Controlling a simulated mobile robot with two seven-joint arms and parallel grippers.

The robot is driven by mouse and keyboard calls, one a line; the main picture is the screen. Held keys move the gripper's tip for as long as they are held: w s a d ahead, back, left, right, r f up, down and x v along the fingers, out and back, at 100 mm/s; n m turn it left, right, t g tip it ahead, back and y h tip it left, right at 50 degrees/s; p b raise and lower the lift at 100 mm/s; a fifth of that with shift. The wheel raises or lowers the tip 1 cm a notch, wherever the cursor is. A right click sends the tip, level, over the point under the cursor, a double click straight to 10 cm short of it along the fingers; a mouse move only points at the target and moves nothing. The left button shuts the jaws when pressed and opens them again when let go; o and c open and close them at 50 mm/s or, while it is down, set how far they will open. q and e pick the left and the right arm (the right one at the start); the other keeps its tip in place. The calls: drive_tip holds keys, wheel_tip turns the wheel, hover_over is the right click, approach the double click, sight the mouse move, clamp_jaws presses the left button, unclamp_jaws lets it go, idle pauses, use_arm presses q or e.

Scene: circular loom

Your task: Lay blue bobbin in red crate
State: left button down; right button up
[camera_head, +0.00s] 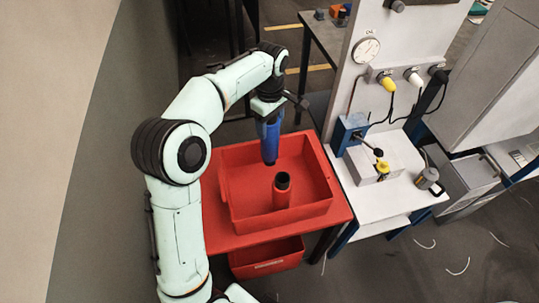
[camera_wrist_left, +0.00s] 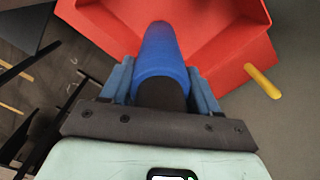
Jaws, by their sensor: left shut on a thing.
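The blue bobbin (camera_head: 270,143) hangs upright over the back left part of the red crate (camera_head: 285,220). My left gripper (camera_head: 268,116) is shut on its upper end. In the left wrist view the bobbin (camera_wrist_left: 160,50) lies between the two blue fingers of the gripper (camera_wrist_left: 160,82), and the crate (camera_wrist_left: 228,45) is behind it. In the head view the bobbin's lower end appears inside the crate's outline; its height above the crate floor is hard to tell. A red bobbin (camera_head: 282,193) with a dark top stands in the crate. My right gripper is not in view.
The crate stands on a red table (camera_head: 225,233), with a red bin (camera_head: 267,259) below its front. To the right is a white bench (camera_head: 400,193) with a grey box (camera_head: 375,163) and a tall panel (camera_head: 352,80) with a gauge. Free room shows around the red bobbin in the crate.

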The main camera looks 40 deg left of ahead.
sight(270, 148)
use_arm(q)
wheel_tip(270, 148, down, 6)
drive_tip(key=shift+w+r+b, duration=0.1)
drive_tip(key=shift+r+b, duration=0.1)
drive_tip(key=shift+b, duration=0.1)
drive_tip(key=shift+f+b, duration=0.3)
drive_tip(key=shift+f, duration=2.5)
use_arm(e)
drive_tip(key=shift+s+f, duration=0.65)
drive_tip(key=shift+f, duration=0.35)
use_arm(q)
drive_tip(key=shift+f, duration=0.1)
drive_tip(key=shift+f, duration=0.15)
drive_tip(key=shift+c, duration=1.3)
unclamp_jaws()
wheel_tip(270, 148, up, 12)
drive_tip(key=shift+r+p, duration=0.25)
drive_tip(key=shift+p, duration=0.65)
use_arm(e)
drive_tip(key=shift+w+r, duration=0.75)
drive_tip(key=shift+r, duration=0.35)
